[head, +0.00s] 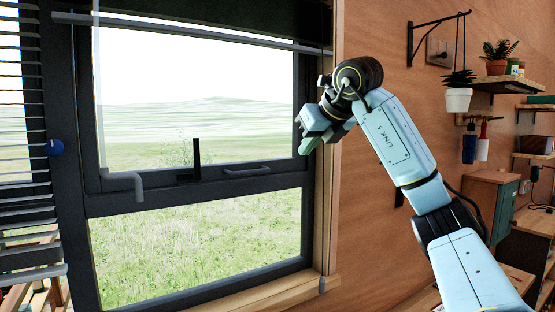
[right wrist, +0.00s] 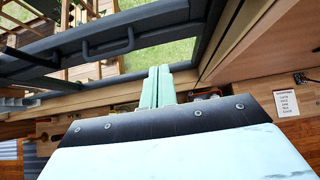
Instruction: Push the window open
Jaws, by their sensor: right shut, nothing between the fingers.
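The window has a dark frame, with an upper sash (head: 103,150) above a lower pane (head: 200,240). A grey handle (head: 247,171) and an upright black lever (head: 196,160) sit along the sash's bottom rail. The handle also shows in the right wrist view (right wrist: 112,47). I see no clear gap around the sash. My right gripper (head: 308,146) is shut and empty, in front of the right side of the window frame near the sash's lower right corner. Its closed pale fingers show in the right wrist view (right wrist: 157,82). Whether they touch the frame is unclear. My left gripper is out of view.
Blinds (head: 20,130) hang at the left, with a blue round knob (head: 54,147) beside them. A wooden sill (head: 270,295) runs below the window. To the right, the wooden wall (head: 370,220) carries a hanging plant pot (head: 458,100), shelves and a green cabinet (head: 490,200).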

